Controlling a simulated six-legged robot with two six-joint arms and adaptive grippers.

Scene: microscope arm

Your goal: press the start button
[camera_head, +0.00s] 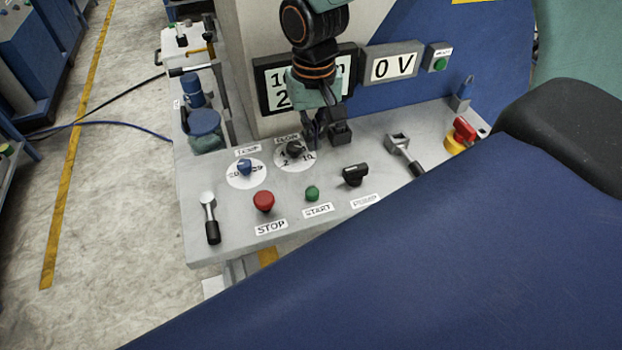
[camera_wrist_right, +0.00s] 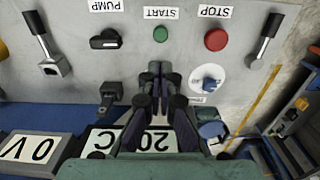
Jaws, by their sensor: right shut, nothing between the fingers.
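The green start button (camera_head: 312,193) sits on the front part of the grey panel, above a START label and right of the red stop button (camera_head: 264,201). My right gripper (camera_head: 318,137) comes down from above over the back of the panel, beside the black dial knob (camera_head: 294,150). In the wrist view its fingers (camera_wrist_right: 156,70) are together with nothing between them. They point toward the start button (camera_wrist_right: 160,34), which shows fully, with a visible gap between. My left gripper is not in view.
The panel (camera_head: 230,222) also carries a blue dial knob (camera_head: 246,167), a black pump switch (camera_head: 355,174), levers (camera_head: 210,218) and a red-and-yellow switch (camera_head: 460,135). Displays (camera_head: 390,66) stand behind. Dark blue padding (camera_head: 430,250) fills the lower right. The panel surface around the start button is clear.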

